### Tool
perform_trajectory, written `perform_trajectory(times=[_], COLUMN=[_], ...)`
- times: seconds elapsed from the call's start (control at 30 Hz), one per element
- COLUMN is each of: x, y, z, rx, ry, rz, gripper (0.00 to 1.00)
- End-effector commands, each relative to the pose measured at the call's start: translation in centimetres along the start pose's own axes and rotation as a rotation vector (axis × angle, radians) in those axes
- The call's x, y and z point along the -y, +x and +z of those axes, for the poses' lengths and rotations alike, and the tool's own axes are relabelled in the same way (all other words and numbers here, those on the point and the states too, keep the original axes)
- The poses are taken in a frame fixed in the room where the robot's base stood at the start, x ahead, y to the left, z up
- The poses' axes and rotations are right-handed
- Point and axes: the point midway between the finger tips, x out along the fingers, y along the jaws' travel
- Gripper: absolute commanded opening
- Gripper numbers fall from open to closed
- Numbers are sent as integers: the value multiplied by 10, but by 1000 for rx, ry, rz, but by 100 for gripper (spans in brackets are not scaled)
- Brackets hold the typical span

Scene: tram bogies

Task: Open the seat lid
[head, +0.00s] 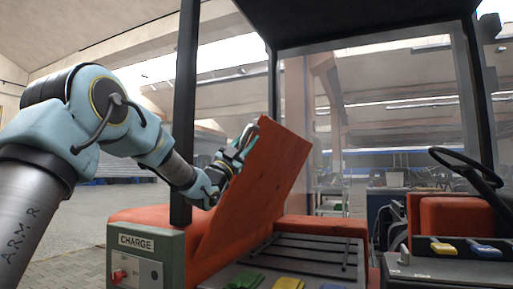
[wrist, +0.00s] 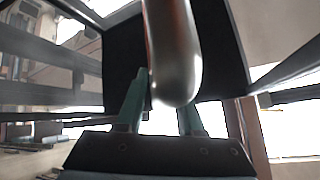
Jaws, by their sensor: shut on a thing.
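The orange-red seat lid (head: 262,190) stands raised and tilted, its lower edge at the seat base. My gripper (head: 243,142) is at the lid's upper left edge and is shut on it. In the wrist view, a smooth, rounded grey-brown piece (wrist: 172,55) lies between the teal fingers of my gripper (wrist: 160,105); it looks like part of the lid, but I cannot tell whether it is an edge or a handle. The open seat box (head: 315,251) shows a dark slatted inside, right of the lid.
Green (head: 245,280), yellow (head: 288,283) and blue pieces lie at the box's front. A dark post (head: 184,110) stands close to my arm. A green-grey CHARGE box (head: 146,262) is at lower left. A steering wheel (head: 466,165) and pedals are at right, under a dark roof.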

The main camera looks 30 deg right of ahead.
Motion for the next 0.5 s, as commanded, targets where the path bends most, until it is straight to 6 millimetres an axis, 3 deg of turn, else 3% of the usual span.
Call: perform_trajectory(times=[0.37,0.4,0.5], x=[2,2,2], y=[-1,-1,-1], z=[3,3,3], rx=[7,7,6], ry=[0,0,0], rz=[-4,-4,-3], gripper=[0,39,50])
